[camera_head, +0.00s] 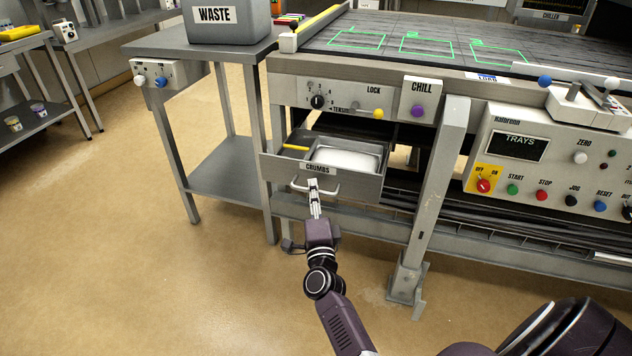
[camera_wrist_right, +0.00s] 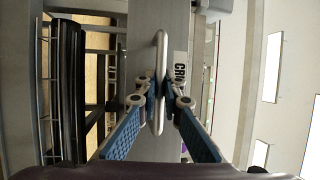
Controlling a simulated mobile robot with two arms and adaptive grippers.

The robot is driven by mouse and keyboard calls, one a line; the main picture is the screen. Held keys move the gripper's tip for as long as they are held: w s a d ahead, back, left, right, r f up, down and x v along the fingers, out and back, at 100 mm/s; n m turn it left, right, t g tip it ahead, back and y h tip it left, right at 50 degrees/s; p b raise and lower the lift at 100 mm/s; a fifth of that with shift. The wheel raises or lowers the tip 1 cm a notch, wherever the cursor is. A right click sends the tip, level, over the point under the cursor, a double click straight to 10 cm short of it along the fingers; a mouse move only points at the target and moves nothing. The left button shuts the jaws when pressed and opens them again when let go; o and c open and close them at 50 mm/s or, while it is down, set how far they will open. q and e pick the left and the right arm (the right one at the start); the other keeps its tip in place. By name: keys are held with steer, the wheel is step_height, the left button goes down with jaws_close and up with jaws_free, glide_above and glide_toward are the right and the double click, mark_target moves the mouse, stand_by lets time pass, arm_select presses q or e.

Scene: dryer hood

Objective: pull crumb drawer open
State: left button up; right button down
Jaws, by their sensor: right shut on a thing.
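The crumb drawer (camera_head: 368,188), labelled CRUMBS, stands pulled part way out of the machine's frame. A pale tray with white contents (camera_head: 345,160) and a yellow-handled tool (camera_head: 296,148) lie inside it. Its light bar handle (camera_head: 332,192) runs across the front. My right gripper (camera_head: 314,186) is shut on the handle in front of the drawer. In the right wrist view, the blue-padded fingers (camera_wrist_right: 159,92) close around the handle (camera_wrist_right: 161,50), beside the partly hidden label. My left gripper is not in view.
A bin labelled WASTE (camera_head: 228,22) stands on a side table left of the drawer. A slanted machine leg (camera_head: 440,185) stands to the right, with a control panel (camera_head: 545,165) beyond it. The floor in front of the drawer is clear except for my arm.

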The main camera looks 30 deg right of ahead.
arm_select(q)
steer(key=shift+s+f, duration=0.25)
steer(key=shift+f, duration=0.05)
arm_select(e)
steer(key=shift+s+a, duration=0.25)
steer(key=shift+f, duration=0.1)
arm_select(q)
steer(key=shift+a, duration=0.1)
arm_select(e)
steer(key=c, duration=2)
jaws_free()
steer(key=shift+c, duration=0.2)
steer(key=v, duration=1.2)
steer(key=shift+w, duration=0.1)
